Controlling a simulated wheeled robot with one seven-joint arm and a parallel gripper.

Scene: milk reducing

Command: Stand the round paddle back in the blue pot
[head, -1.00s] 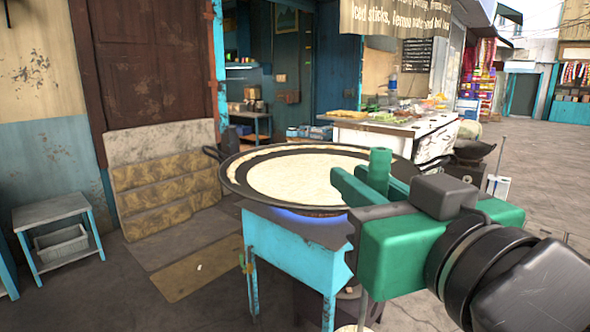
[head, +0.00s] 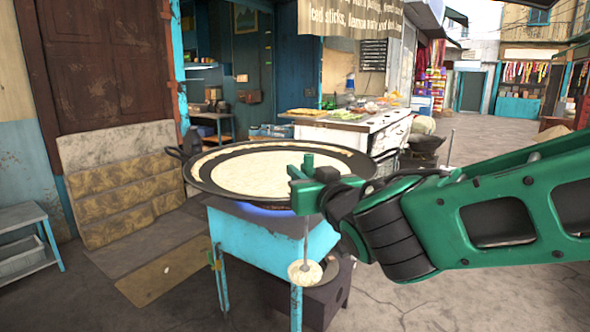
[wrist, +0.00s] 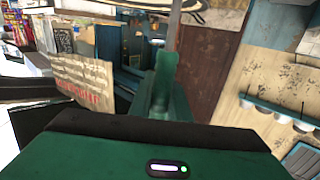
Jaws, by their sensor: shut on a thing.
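My gripper (head: 308,172) is shut on the thin handle of the round paddle (head: 305,272). In the head view the paddle hangs upright below the jaws. Its pale round disc is at the bottom, in front of the turquoise stove stand (head: 262,250). The wrist view shows a green finger (wrist: 165,75) of my gripper; the paddle disc is out of that view. I cannot make out the blue pot; my arm covers much of the right side. A thin upright rod (head: 450,145) shows above my arm, its lower part hidden.
A wide black pan (head: 208,187) with pale batter sits on the stove, right behind my gripper. A food counter (head: 388,138) stands behind it. A small side table (head: 30,218) is at the left. Open pavement lies at the right and in front.

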